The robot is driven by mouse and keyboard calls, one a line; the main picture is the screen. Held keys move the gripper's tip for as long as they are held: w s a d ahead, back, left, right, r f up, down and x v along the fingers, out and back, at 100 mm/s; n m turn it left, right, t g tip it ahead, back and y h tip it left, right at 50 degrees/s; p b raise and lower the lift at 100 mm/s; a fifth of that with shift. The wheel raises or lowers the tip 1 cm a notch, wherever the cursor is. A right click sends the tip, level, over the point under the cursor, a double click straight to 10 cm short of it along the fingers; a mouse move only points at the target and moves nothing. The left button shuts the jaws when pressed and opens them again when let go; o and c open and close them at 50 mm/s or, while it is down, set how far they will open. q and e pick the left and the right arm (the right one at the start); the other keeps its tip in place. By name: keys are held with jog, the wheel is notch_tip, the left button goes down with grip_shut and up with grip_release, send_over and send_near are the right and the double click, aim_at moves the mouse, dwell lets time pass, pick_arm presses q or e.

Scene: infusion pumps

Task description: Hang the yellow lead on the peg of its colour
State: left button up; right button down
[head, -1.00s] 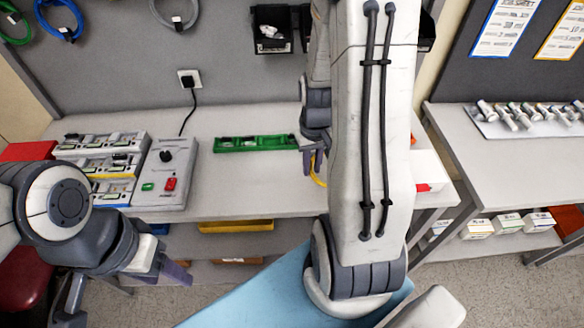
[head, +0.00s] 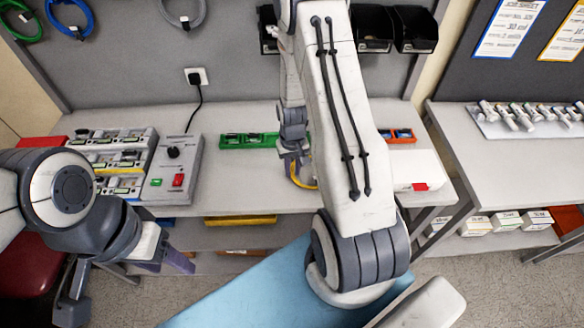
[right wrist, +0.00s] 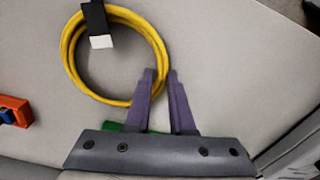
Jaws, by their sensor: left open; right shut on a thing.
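The yellow lead (right wrist: 163,60) is a round coil with a black and white tag at its top in the right wrist view. My right gripper (right wrist: 162,80) is shut on the coil's lower right side. In the head view my right gripper (head: 293,160) is over the bench, and a bit of the yellow lead (head: 301,184) shows below it; my arm hides part of this area. My left gripper (head: 168,262) is open and empty, in front of the bench at lower left. No yellow peg can be made out.
Green (head: 15,22), blue (head: 70,15) and grey (head: 184,10) coils hang on the back panel. Black bins (head: 415,30) are at its right. A green tray (head: 232,146), grey tester (head: 172,170) and white box (head: 415,170) stand on the bench.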

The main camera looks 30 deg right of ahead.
jog(key=c, duration=0.8)
grip_release()
jog(key=shift+r, duration=0.1)
jog(key=shift+r, duration=0.3)
notch_tip(320, 180, up, 11)
jog(key=b, duration=0.3)
jog(key=s+a+r+n, duration=0.3)
jog(key=a+r, duration=0.1)
jog(key=a, duration=0.5)
jog(key=s+a+r+n, duration=0.2)
jog(key=a+r, duration=0.1)
jog(key=a, duration=0.5)
jog(key=s+a+r+n, duration=0.1)
jog(key=s+a+n, duration=0.1)
jog(key=s+a, duration=0.1)
jog(key=s+a+r+n, duration=0.1)
jog(key=s+a+n, duration=0.1)
jog(key=s, duration=0.4)
jog(key=s+a+r+n+y, duration=0.1)
jog(key=s+a+n, duration=0.1)
jog(key=s+a, duration=0.2)
jog(key=shift+s+r+p, duration=0.2)
jog(key=shift+s+p, duration=0.1)
jog(key=shift+s, duration=0.3)
